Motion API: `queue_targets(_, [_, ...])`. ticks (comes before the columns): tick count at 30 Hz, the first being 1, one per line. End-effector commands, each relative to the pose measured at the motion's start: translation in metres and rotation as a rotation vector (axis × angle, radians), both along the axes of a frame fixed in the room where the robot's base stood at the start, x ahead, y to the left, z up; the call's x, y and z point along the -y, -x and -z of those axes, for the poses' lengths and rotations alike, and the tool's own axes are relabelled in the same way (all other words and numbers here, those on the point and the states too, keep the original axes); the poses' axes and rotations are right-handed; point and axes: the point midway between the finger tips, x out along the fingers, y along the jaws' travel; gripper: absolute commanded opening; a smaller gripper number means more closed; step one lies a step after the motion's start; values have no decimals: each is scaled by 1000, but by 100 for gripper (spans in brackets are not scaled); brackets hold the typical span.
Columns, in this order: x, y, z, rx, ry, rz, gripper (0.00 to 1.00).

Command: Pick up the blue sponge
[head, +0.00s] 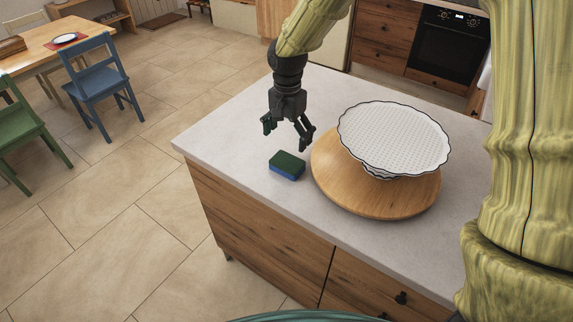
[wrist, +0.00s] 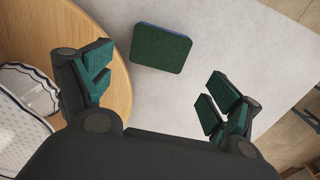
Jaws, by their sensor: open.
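The blue sponge (head: 287,166) lies flat on the light grey countertop, with a dark green top and blue sides. In the head view it sits left of the round wooden board. It also shows in the wrist view (wrist: 161,48), top centre, beyond the fingertips and between their lines. My gripper (head: 287,138) points down above the counter, a little behind and above the sponge. Its two fingers with green pads are spread wide and empty. In the wrist view the open fingers (wrist: 160,92) stand left and right, apart from the sponge.
The counter (head: 225,135) is clear to the left. Its edges drop to the tiled floor. A dining table and chairs stand far left.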

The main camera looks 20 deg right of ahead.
Motion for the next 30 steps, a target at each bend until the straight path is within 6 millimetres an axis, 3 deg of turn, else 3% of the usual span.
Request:
queue_targets(9, [0, 1, 38, -4, -2, -3, 90])
queue_targets(20, [-1, 2, 54, -3, -3, -4, 90])
queue_targets(30, [-1, 3, 86, -3, -2, -4, 90])
